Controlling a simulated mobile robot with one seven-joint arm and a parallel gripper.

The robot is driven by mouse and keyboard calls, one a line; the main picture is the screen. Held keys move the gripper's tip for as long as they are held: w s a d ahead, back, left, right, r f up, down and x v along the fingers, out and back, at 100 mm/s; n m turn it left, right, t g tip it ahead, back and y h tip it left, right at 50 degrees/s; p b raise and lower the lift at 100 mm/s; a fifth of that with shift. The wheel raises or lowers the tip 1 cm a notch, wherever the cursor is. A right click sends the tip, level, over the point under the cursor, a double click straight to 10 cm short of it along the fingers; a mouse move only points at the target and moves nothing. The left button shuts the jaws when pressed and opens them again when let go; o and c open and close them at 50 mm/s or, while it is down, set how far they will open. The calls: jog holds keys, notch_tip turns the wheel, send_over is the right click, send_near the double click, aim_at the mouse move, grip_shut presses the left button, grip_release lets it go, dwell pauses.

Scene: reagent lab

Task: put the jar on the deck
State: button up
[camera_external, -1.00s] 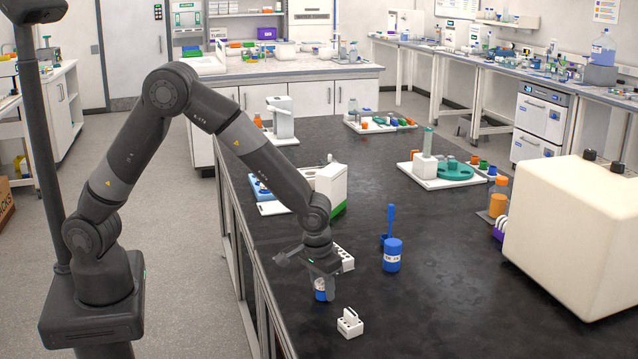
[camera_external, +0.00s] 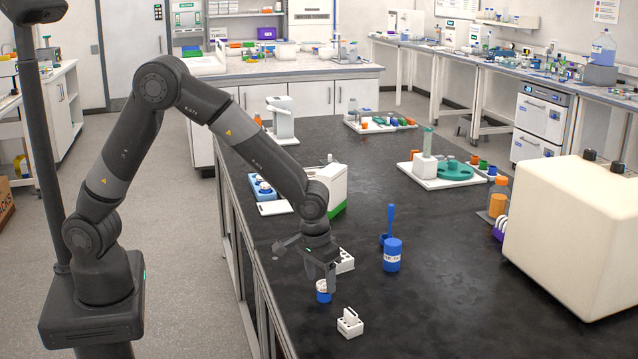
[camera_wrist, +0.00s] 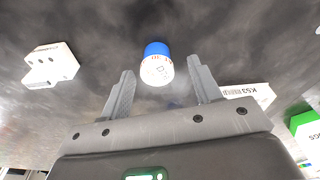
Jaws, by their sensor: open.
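A small blue-and-white jar (camera_external: 323,296) stands on the black bench near its left edge. In the wrist view the jar (camera_wrist: 156,66) shows a blue part and a white part with lettering, just beyond and between my fingertips. My gripper (camera_external: 329,283) is open, pointing down at the jar, with its fingers close over it in the external view. In the wrist view my gripper (camera_wrist: 162,75) has its two fingers apart with nothing held between them. I cannot tell which surface is the deck. A white-and-green machine (camera_external: 328,187) stands behind my wrist, partly hidden.
A small white holder (camera_external: 350,323) stands in front of the jar, and a white rack (camera_external: 345,261) behind it. A larger blue container (camera_external: 392,255) is to the right. A blue-and-white tray (camera_external: 268,198) lies farther back.

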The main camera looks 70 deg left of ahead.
jog(key=s+a+r+m+t, duration=0.1)
jog(key=s+a+r, duration=0.45)
jog(key=r, duration=0.45)
jog(key=s+a+r+m+t, duration=0.1)
jog(key=s+a+r, duration=0.5)
jog(key=r, duration=0.5)
jog(key=s+a+r+m+t, duration=0.1)
jog(key=s+a, duration=0.1)
jog(key=s, duration=0.6)
jog(key=s+a+r+m+t, duration=0.1)
jog(key=s+a, duration=0.2)
jog(key=s, duration=0.6)
jog(key=shift+s+a+r+h, duration=0.15)
jog(key=shift+s+a+h, duration=0.1)
jog(key=shift+h, duration=0.05)
jog(key=shift+o, duration=0.4)
